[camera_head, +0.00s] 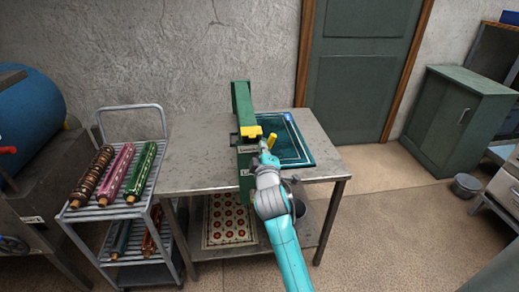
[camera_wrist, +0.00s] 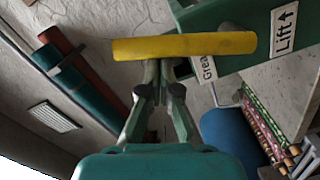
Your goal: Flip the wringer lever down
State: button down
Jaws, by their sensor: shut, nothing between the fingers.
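The green wringer (camera_head: 242,103) stands on the metal table. In the wrist view a yellow bar (camera_wrist: 185,46) lies across the picture in front of the green housing (camera_wrist: 225,70). The housing carries a "Lift" label with an arrow (camera_wrist: 284,27). My gripper (camera_head: 265,151) is close to the lever; its fingertips (camera_wrist: 160,68) are shut and empty at the bar's edge. I cannot tell whether they touch it. The fingertips are partly hidden by the bar.
A cart (camera_head: 150,183) with rolled rugs stands left.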

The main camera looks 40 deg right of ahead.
jog(key=s+d+f+m+y, duration=0.1)
jog(key=s+d+f+m, duration=0.3)
jog(key=m, duration=0.8)
jog(key=shift+s+d+f, duration=0.15)
jog(key=shift+d+f, duration=1.05)
jog(key=shift+f, duration=0.2)
